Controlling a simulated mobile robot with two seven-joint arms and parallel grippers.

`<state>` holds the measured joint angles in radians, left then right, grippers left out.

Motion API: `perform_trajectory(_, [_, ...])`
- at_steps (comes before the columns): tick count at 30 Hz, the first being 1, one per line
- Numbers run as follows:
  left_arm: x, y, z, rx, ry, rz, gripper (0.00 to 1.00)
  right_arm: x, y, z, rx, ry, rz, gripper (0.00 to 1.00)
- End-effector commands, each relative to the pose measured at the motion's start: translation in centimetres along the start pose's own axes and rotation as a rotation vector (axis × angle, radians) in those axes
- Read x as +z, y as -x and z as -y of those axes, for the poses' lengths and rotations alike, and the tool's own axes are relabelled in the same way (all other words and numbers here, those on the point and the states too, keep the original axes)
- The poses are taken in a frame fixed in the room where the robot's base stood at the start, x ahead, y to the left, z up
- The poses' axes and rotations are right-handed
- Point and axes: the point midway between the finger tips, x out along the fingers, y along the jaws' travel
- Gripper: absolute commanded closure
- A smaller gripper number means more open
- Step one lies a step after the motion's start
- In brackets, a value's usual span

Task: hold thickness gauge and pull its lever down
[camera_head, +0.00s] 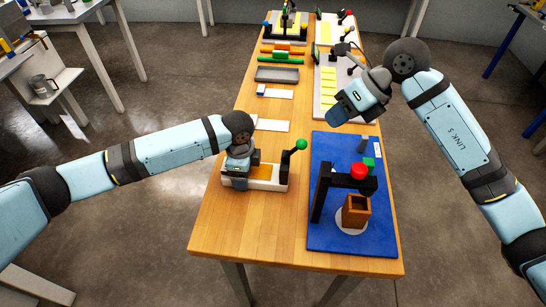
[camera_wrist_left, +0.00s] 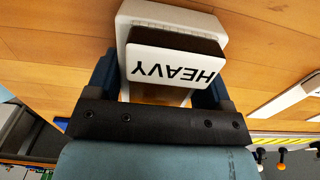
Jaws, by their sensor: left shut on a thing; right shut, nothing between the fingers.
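The device I take to be the thickness gauge (camera_head: 264,184) sits near the front of the table in the head view. It has a white base, a yellow strip, dark parts and an upright lever with a green ball knob (camera_head: 301,145). My left gripper (camera_head: 238,178) is shut on the left end of it. In the left wrist view my left gripper (camera_wrist_left: 163,85) has its fingers either side of a white part marked HEAVY (camera_wrist_left: 172,65). My right gripper (camera_head: 338,113) is shut and empty, in the air beyond the blue mat, apart from the lever.
White plates (camera_head: 270,125) and a grey tray (camera_head: 277,74) lie farther back. The wooden table front is clear.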

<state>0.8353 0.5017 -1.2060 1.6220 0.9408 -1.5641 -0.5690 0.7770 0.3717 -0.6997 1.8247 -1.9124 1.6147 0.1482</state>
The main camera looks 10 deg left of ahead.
Motion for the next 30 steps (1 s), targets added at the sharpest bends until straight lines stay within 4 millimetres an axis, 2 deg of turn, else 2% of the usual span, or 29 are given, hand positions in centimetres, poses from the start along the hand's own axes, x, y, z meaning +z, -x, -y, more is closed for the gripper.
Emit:
perform_trajectory(5, [0.0, 0.0, 0.0, -0.001, 0.000, 0.000, 0.60, -0.7, -0.5, 0.7, 0.053, 0.058, 0.006, 1.00])
perform_trajectory(10, [0.0, 0.1, 0.0, -0.001, 0.000, -0.001, 0.60, -2.5, -1.6, 2.5, 0.198, 0.234, 0.062, 1.00])
perform_trajectory(18, [0.0, 0.1, 0.0, -0.001, 0.000, -0.001, 0.60, -6.0, -2.7, 6.3, 0.384, 0.552, 0.334, 1.00])
perform_trajectory(24, [0.0, 0.1, 0.0, -0.001, 0.000, -0.001, 0.60, -8.2, -2.7, 9.2, 0.387, 0.718, 0.563, 1.00])
perform_trajectory(30, [0.0, 0.1, 0.0, -0.001, 0.000, -0.001, 0.60, -9.3, -2.4, 11.0, 0.344, 0.799, 0.690, 1.00])
